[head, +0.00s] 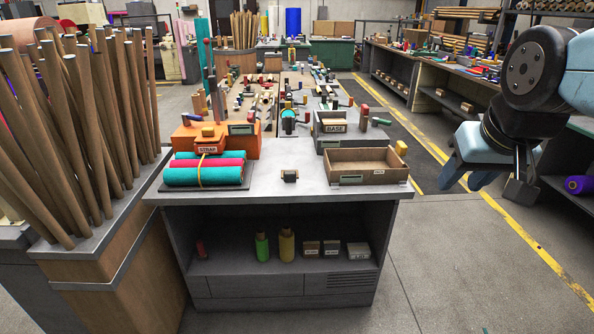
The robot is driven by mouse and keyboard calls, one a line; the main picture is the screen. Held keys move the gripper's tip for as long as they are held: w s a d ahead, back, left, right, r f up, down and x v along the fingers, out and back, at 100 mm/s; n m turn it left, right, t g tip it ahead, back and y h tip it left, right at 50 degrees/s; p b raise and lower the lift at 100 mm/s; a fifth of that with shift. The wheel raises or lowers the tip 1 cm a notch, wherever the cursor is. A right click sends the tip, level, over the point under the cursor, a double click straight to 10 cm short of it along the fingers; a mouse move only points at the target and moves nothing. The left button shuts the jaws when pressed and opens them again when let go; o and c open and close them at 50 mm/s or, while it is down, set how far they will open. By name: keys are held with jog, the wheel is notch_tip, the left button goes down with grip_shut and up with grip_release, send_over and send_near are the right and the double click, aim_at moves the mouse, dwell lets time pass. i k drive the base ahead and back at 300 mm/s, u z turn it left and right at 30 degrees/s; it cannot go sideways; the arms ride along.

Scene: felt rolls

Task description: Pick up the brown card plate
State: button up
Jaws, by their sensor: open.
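I cannot single out a brown card plate for certain. A small dark block with a pale front (289,176) stands alone on the grey worktop, near its front edge. On the shelf below stand small labelled blocks, two brownish ones (311,248) (331,249) and a paler one (358,252); their lettering is too small to read surely. My gripper (464,182) hangs at the right, beyond the worktop's right edge, over the floor. Its pale blue fingers point down, open, with nothing seen between them, well apart from all these blocks.
The worktop (270,182) carries felt rolls (203,175) at left, an orange STRAP box (240,148), a grey BASE box (345,142) and an open brown tray (368,178) at right. Green and yellow bottles (262,247) stand on the shelf. Wooden poles (85,120) crowd the left. Floor at right is clear.

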aim_at(290, 176)
jog(key=z, duration=0.25)
jog(key=i, duration=1.55)
jog(key=u, duration=0.25)
